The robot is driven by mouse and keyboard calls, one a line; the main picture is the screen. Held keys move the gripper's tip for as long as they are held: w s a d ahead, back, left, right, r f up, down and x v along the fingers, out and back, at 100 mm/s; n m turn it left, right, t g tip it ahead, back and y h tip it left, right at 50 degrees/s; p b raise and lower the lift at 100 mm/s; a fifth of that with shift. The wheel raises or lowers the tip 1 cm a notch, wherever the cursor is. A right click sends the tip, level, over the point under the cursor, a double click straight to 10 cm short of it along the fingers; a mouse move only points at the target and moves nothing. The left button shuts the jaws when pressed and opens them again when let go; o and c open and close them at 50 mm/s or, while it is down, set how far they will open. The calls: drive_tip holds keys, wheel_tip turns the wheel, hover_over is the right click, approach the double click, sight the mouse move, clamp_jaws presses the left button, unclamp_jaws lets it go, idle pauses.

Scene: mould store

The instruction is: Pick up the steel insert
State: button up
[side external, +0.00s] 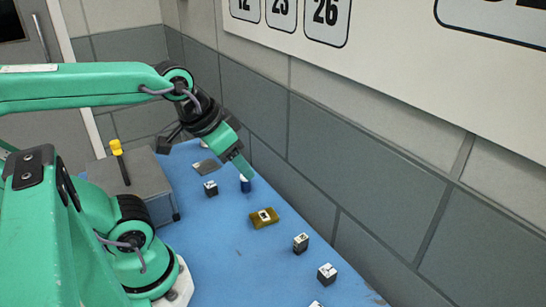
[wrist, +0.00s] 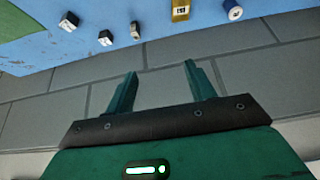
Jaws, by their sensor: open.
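Several small steel-grey blocks with dark parts lie on the blue table, and I cannot tell which one is the steel insert. In the side view one is at the back (side external: 211,188), one is nearer (side external: 301,243), one is nearer still (side external: 327,273), and one is cut off at the bottom edge. The wrist view shows three along the table, at left (wrist: 69,21), centre-left (wrist: 105,38) and centre (wrist: 135,31). My gripper (side external: 243,168) is open and empty above the table's wall side. In the wrist view its fingers (wrist: 160,70) point toward the wall and table edge.
A brass-coloured block (side external: 264,218) with a pale marked face and a blue cylinder (side external: 245,184) lie among the blocks. A flat grey plate (side external: 207,167) lies farther back. A grey box (side external: 140,183) stands at left, near a yellow-topped tool (side external: 118,150). The wall borders the table.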

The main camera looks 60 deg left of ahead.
drive_tip(key=a, duration=0.1)
drive_tip(key=g, duration=0.5)
hover_over(210, 185)
drive_tip(key=shift+n, duration=0.4)
drive_tip(key=f, duration=1)
drive_tip(key=w+f, duration=0.1)
drive_tip(key=f, duration=0.5)
drive_tip(key=shift+s+a+f+g, duration=0.2)
drive_tip(key=shift+f+g, duration=0.1)
drive_tip(key=shift+f, duration=0.1)
drive_tip(key=shift+f, duration=1.2)
drive_tip(key=shift+s+d+f, duration=0.1)
drive_tip(key=shift+s+f, duration=0.05)
drive_tip(key=shift+f, duration=0.6)
drive_tip(key=shift+s+d+f, duration=0.1)
drive_tip(key=shift+s+f, duration=0.05)
drive_tip(key=shift+f, duration=0.6)
drive_tip(key=shift+a+f, duration=0.1)
drive_tip(key=shift+f, duration=1)
